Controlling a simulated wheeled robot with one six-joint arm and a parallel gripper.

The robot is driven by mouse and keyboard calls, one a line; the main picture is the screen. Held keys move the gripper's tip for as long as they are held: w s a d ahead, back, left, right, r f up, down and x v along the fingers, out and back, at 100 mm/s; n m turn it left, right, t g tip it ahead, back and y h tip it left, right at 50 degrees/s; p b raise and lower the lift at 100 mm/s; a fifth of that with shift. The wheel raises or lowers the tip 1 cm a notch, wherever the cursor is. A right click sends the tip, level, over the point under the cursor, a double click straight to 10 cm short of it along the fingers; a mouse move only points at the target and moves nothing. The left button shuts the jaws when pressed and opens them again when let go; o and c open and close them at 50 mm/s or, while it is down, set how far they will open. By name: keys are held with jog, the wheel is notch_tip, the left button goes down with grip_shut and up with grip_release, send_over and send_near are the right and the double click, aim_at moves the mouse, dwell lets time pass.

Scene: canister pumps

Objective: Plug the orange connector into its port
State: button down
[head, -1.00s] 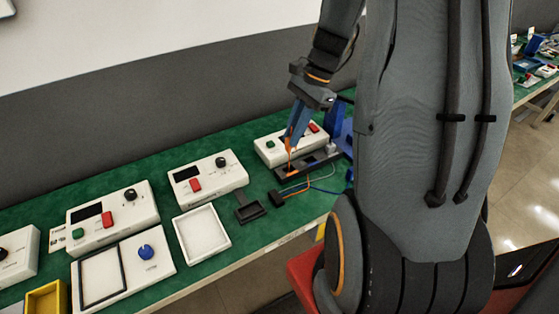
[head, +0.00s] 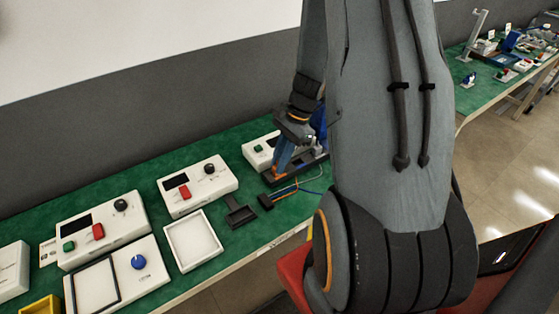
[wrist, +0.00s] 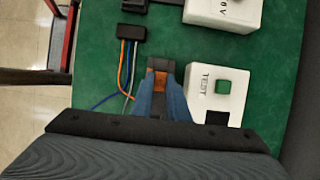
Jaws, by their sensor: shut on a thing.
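My gripper (wrist: 160,92) has blue fingers and is shut on the orange connector (wrist: 160,80), a small orange piece between the fingertips in the wrist view. In the head view my gripper (head: 277,168) is low over the long dark block (head: 299,172) at the right of the bench. A dark piece (wrist: 159,63) lies just beyond the fingertips in the wrist view. The fingers hide the connector's lower part and any port opening, so I cannot tell whether the connector is in a port.
Beside the gripper is a white unit (wrist: 222,88) with a green button marked TEST. A black plug block (wrist: 131,32) with orange, blue and grey wires lies on the green bench. White units and an empty white tray (head: 193,241) stand to the left.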

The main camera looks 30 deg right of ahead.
jog(key=shift+f, duration=0.1)
jog(key=c, duration=2.2)
grip_release()
jog(key=shift+f, duration=0.1)
jog(key=o, duration=0.5)
jog(key=b+v, duration=0.3)
jog(key=v, duration=0.9)
jog(key=s+a+n+h, duration=0.1)
jog(key=s+a+n, duration=0.1)
jog(key=a+n, duration=0.4)
jog(key=s+a+n+t+h, duration=0.1)
jog(key=s+a+n+h, duration=0.1)
jog(key=a+n, duration=0.3)
jog(key=s+a+r+n+h, duration=0.1)
jog(key=s+a+n, duration=0.3)
jog(key=a+n, duration=0.2)
jog(key=shift+a+n, duration=0.3)
jog(key=shift+a, duration=0.3)
